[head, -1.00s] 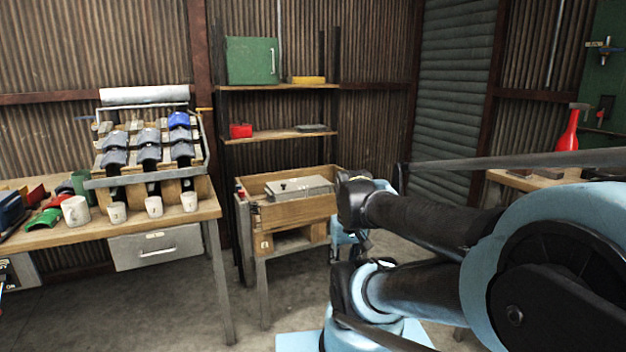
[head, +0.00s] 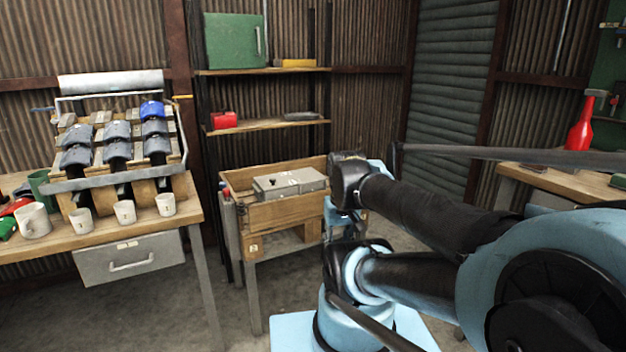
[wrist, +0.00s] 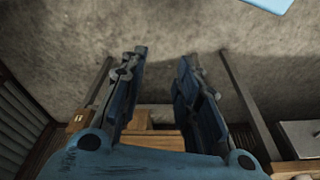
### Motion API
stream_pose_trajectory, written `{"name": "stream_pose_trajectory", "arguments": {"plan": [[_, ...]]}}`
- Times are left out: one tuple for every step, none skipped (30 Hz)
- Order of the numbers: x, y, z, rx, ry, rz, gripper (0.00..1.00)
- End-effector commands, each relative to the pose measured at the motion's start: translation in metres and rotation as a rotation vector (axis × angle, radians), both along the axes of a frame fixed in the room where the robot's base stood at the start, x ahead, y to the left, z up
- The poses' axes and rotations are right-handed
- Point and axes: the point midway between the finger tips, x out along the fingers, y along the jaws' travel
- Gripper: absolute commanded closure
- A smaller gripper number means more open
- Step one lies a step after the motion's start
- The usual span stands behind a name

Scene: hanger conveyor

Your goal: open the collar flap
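I cannot pick out a collar flap for certain in either view. In the head view, a slanted rack (head: 70,184) on the left bench carries several dark grey curved pieces and one blue curved piece (head: 152,109). A wooden box stand (head: 285,212) holds a grey metal case (head: 290,183) at the middle. In the wrist view my gripper (wrist: 162,62) has its two blue fingers well apart, with nothing between them. It hangs over the concrete floor beside the stand's legs. In the head view my arm mostly hides it.
Several white mugs (head: 124,212) stand along the front of the left bench (head: 200,215). A shelf unit (head: 265,124) stands behind the wooden stand. A right bench (head: 535,178) carries a red bottle (head: 581,128). Floor between the left bench and my arm is clear.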

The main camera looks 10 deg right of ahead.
Motion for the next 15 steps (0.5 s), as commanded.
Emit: {"name": "stream_pose_trajectory", "arguments": {"plan": [[0.003,0.0,0.005,0.004,-0.001,-0.014,0.7],[0.006,0.0,0.008,0.006,0.0,-0.026,0.7],[0.012,0.0,0.015,0.011,0.0,-0.047,0.7],[0.017,-0.001,0.021,0.017,0.001,-0.064,0.7],[0.023,-0.001,0.027,0.022,0.001,-0.085,0.7],[0.032,-0.001,0.037,0.031,0.002,-0.118,0.7],[0.039,-0.001,0.044,0.037,0.002,-0.146,0.7],[0.047,-0.001,0.052,0.045,0.002,-0.175,0.7],[0.058,-0.001,0.062,0.055,0.003,-0.213,0.7],[0.067,-0.001,0.07,0.062,0.004,-0.244,0.7],[0.075,-0.001,0.077,0.069,0.004,-0.274,0.7],[0.086,-0.001,0.086,0.078,0.005,-0.313,0.7],[0.095,-0.001,0.092,0.085,0.006,-0.342,0.7],[0.104,-0.001,0.099,0.092,0.006,-0.372,0.7],[0.116,-0.001,0.107,0.102,0.008,-0.411,0.7]]}}
